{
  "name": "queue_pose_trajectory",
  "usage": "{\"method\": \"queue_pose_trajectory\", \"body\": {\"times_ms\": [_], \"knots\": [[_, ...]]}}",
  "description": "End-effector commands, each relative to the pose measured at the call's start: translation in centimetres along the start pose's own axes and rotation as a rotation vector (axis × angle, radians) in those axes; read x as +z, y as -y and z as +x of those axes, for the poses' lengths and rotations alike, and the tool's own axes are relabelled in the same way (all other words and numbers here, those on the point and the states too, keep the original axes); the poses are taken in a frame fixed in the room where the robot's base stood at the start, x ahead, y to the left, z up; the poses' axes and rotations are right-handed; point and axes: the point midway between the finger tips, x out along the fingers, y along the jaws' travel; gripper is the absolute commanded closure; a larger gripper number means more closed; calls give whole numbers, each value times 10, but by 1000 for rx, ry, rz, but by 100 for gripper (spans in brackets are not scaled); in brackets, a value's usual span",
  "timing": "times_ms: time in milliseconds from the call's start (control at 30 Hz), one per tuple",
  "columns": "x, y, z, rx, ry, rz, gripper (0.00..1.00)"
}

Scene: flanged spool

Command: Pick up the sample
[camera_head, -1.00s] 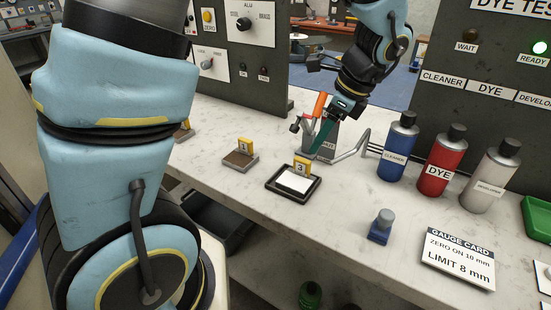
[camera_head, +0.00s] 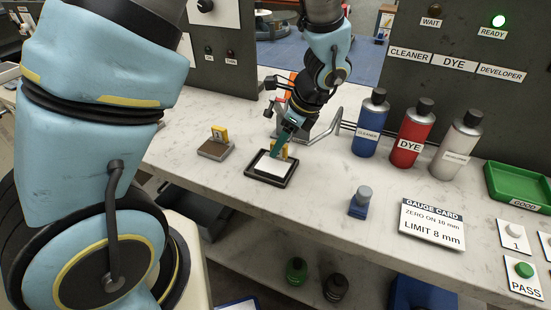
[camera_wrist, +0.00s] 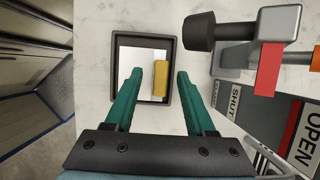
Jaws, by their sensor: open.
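A yellow block (camera_head: 285,151), which bore a "3" a second ago, stands in a black-rimmed tray (camera_head: 252,172) with a white pad. I take it as the sample. In the wrist view the block (camera_wrist: 160,68) stands right of the middle of the white pad, inside the tray's dark rim (camera_wrist: 116,60). My gripper (camera_head: 279,150) points down at the tray, its green fingers open. In the wrist view the open fingers (camera_wrist: 159,76) lie left and right of the block, with nothing held. Their exact height above it cannot be told. The fingers partly hide the block in the head view.
Another yellow tag (camera_head: 219,132) stands on a brown block (camera_head: 214,149) to the left. A grey toggle clamp (camera_wrist: 245,32) with a black tip is close right of the tray. Blue (camera_head: 369,125), red (camera_head: 411,135) and pale cans stand further right. A small blue stand (camera_head: 359,204) is in front.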

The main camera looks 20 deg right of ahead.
Motion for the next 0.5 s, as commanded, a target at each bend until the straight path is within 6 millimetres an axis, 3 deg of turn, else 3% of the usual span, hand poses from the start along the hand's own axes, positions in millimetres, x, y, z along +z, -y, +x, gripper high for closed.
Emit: {"method": "queue_pose_trajectory", "body": {"times_ms": [133, 400, 500], "knots": [[0, 0, 14, -1, 1, -1, 45], [0, 1, 17, -2, 0, -1, 45], [0, 1, 16, -2, 0, -1, 56]]}}
